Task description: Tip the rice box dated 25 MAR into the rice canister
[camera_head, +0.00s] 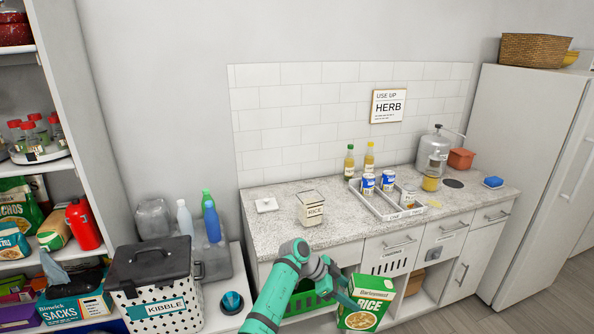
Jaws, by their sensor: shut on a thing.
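My gripper (343,297) is shut on a green and yellow rice box (368,303), marked "RICE" with a bowl picture. The box is in front of the counter, below its top, and looks roughly upright with a slight tilt. No date can be read on it. The rice canister (312,212), a squarish cream container labelled "RICE", stands on the counter behind my gripper, to the upper left of the box. A flat white square piece (267,205) lies on the counter left of the canister; it may be a lid.
A divided white tray (385,205) with blue cans stands right of the canister. Two bottles (369,158) stand behind it. A "KIBBLE" bin (155,285) is at lower left. A green basket (305,300) is under the counter. Counter around the canister is mostly clear.

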